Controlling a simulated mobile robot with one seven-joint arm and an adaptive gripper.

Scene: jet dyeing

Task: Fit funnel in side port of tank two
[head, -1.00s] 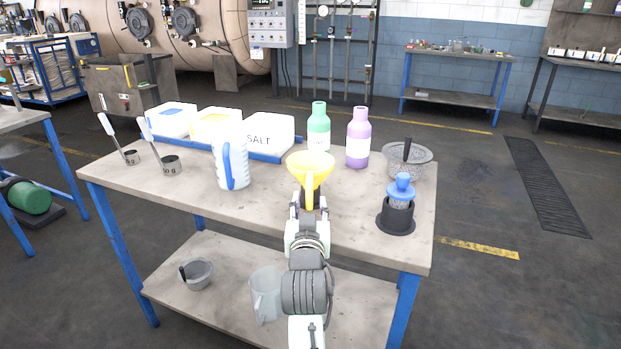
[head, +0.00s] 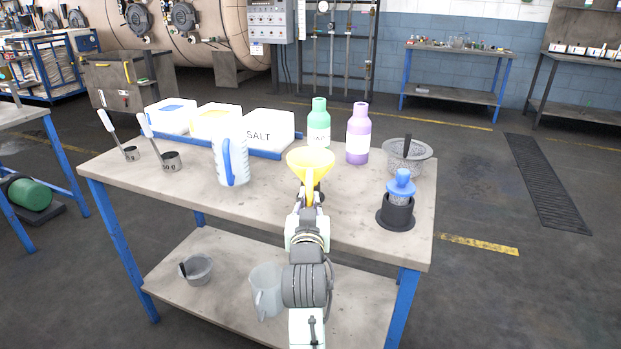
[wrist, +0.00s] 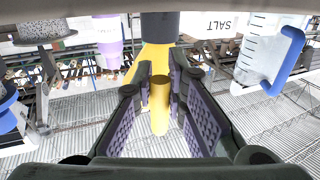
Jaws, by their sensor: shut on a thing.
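A yellow funnel (head: 310,160) is held upright, its wide mouth up, above the front of the bench in the head view. My gripper (head: 307,200) is shut on it from below in that view. In the wrist view my gripper's padded fingers (wrist: 163,105) stand on either side of a yellow part of the funnel (wrist: 159,92). A large tan tank (head: 195,35) with round ports stands at the back left; which tank it is, and whether it has a side port for the funnel, I cannot tell.
On the bench (head: 270,208) stand a jug (head: 228,165), a salt bin (head: 270,127), a green bottle (head: 318,125), a purple bottle (head: 358,135), a grey strainer bowl (head: 412,162) and a blue-topped item in a black holder (head: 397,215). Open floor (head: 480,210) lies to the right.

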